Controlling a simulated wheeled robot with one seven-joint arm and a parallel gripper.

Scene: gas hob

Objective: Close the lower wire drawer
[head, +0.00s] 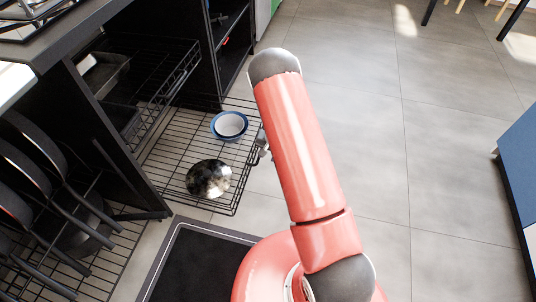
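The lower wire drawer (165,172) is pulled out over the floor from the dark cabinet. It holds a white bowl with a blue rim (229,125) and a shiny, dark mottled round thing (208,179). My gripper (262,146) shows as a small grey part at the drawer's right front edge, mostly hidden behind my red arm. I cannot tell whether it touches the wire or whether its fingers are open or shut.
An upper wire drawer (180,68) is partly out above, with dark containers inside. A black mat (195,265) lies near my base. The tiled floor (440,120) at right is clear up to a blue block (520,170).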

